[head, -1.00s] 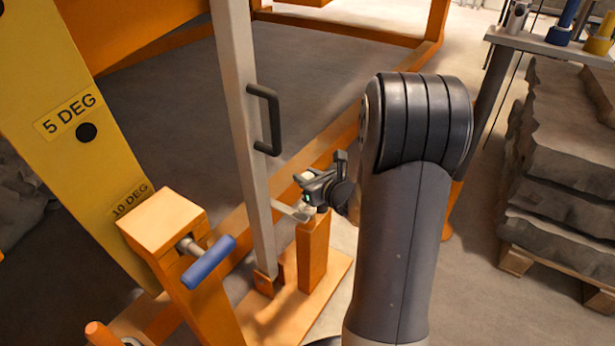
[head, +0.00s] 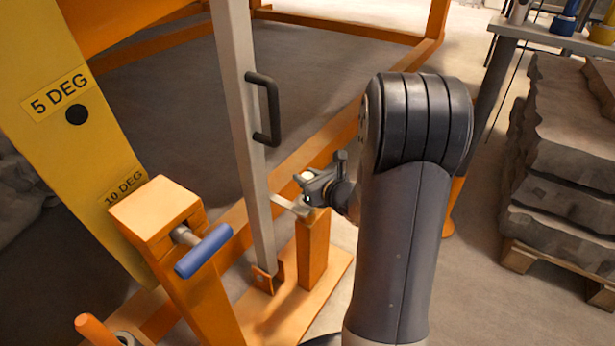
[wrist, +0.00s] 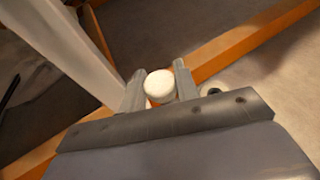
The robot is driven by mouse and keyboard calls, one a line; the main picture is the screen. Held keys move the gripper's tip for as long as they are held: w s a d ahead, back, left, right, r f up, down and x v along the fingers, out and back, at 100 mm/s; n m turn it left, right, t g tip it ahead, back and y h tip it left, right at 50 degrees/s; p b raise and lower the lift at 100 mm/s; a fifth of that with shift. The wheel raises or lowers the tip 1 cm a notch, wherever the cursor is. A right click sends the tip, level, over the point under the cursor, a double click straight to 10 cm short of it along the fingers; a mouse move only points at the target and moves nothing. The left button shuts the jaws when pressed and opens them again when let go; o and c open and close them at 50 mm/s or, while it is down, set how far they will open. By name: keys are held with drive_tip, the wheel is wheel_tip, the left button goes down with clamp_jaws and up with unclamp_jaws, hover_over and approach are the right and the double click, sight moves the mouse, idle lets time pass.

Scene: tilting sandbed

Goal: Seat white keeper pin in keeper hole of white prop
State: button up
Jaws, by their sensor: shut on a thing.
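The white keeper pin shows in the wrist view as a round white head (wrist: 159,86) between my two fingers. My gripper (wrist: 156,84) is shut on it. In the head view my gripper (head: 306,188) is at the lower right of the white prop (head: 243,130), just above a short orange post. The prop is a long pale bar, slightly tilted, with a dark handle (head: 264,108) and its foot in an orange bracket (head: 267,278). A thin pale tab (head: 288,204) reaches from the prop to under my gripper. The pin's lower end and the keeper hole are hidden.
The orange post (head: 312,250) stands right of the prop's foot. A yellow plate (head: 62,150) marked 5 DEG and 10 DEG and a blue-handled pin (head: 204,251) are at the left. Rough slabs (head: 563,140) on a pallet stand at the right.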

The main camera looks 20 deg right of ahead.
drive_tip(key=shift+f+b, duration=1.4)
drive_tip(key=shift+f, duration=0.1)
drive_tip(key=shift+f+b, duration=0.35)
drive_tip(key=shift+f, duration=0.9)
drive_tip(key=o, duration=1.1)
drive_tip(key=shift+c, duration=0.2)
drive_tip(key=shift+s+r, duration=0.1)
drive_tip(key=p+v, duration=0.3)
drive_tip(key=v, duration=0.7)
drive_tip(key=shift+s+p, duration=0.3)
drive_tip(key=shift+r, duration=0.1)
